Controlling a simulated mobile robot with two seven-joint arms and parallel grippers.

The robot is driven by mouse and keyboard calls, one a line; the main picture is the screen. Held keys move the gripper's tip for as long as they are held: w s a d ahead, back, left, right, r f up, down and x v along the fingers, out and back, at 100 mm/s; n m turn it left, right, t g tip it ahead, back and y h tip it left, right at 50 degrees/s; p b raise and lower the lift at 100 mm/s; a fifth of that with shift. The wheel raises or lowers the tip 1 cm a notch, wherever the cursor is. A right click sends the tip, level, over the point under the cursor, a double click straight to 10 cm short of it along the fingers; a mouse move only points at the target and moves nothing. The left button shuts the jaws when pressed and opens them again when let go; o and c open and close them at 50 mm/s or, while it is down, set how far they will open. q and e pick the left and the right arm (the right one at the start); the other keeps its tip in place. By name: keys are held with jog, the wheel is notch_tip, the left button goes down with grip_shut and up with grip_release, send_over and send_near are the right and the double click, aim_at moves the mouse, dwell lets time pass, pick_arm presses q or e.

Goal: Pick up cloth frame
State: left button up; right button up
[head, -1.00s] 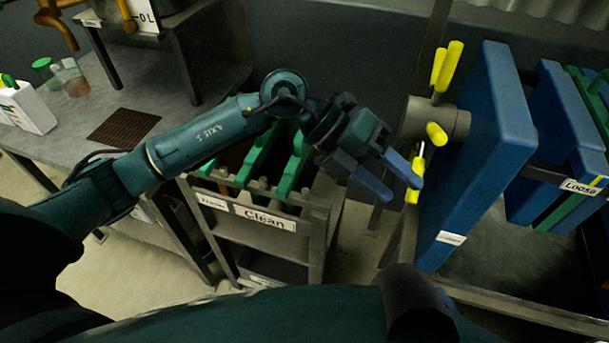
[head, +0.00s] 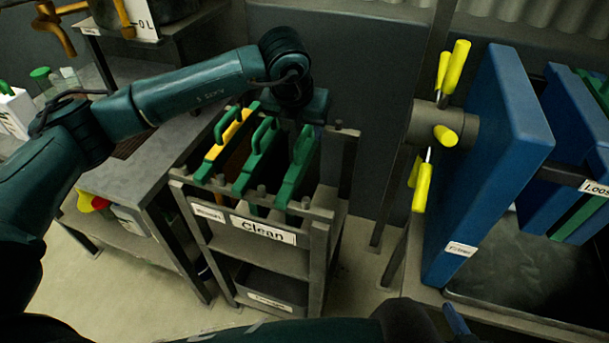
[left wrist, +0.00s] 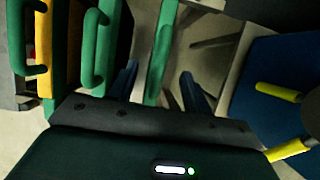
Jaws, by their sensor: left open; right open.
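Cloth frames with green handles stand in the rack labelled "Clean": a yellow one (head: 222,146) at the left, a green one (head: 256,165) in the middle, and a green one (head: 295,172) at the right. My left gripper (left wrist: 160,88) is open above the rack, pointing down. In the left wrist view, its blue fingers stand either side of the right green frame (left wrist: 162,45), with gaps visible. In the head view, my wrist hides the fingertips. Of my right gripper, only a blue finger (head: 455,319) shows at the bottom edge.
The grey rack (head: 318,262) stands between a metal table (head: 135,180) at the left and a press at the right. The press has a large blue plate (head: 490,160) and yellow handles (head: 422,188) sticking out towards the rack.

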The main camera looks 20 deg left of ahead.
aim_at(304, 132)
pick_arm(q)
jog(key=shift+x, duration=2.7)
jog(key=shift+w+r, duration=0.1)
jog(key=shift+w, duration=0.05)
jog(key=shift+c, duration=0.4)
grip_shut()
jog(key=shift+r, duration=0.1)
